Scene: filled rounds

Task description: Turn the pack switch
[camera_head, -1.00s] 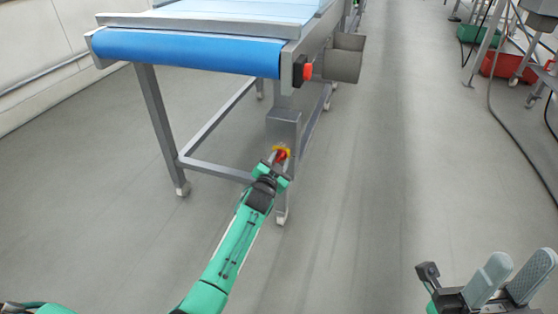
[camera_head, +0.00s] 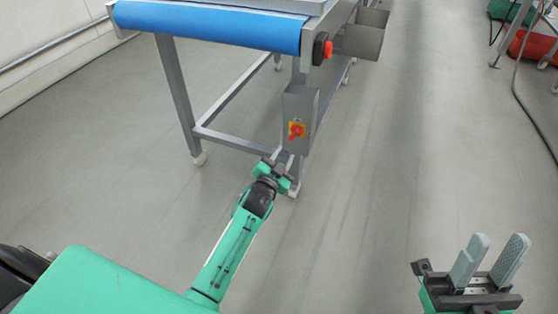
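The pack switch is a red rotary knob (camera_head: 296,131) on a yellow plate, fixed to a grey box (camera_head: 299,105) on the leg of the conveyor. My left gripper (camera_head: 277,166) is just below and left of the knob, apart from it in the picture. Its fingers are small and dark here, and I cannot tell whether they are open. My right gripper (camera_head: 487,262) is at the lower right, with its two grey fingers apart and nothing between them.
The conveyor (camera_head: 205,26) with a blue belt stands on grey legs with castors. A red button (camera_head: 328,50) and a grey metal bin (camera_head: 363,38) are at its right end. Red and green crates (camera_head: 533,47) stand at the upper right. The floor between is clear.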

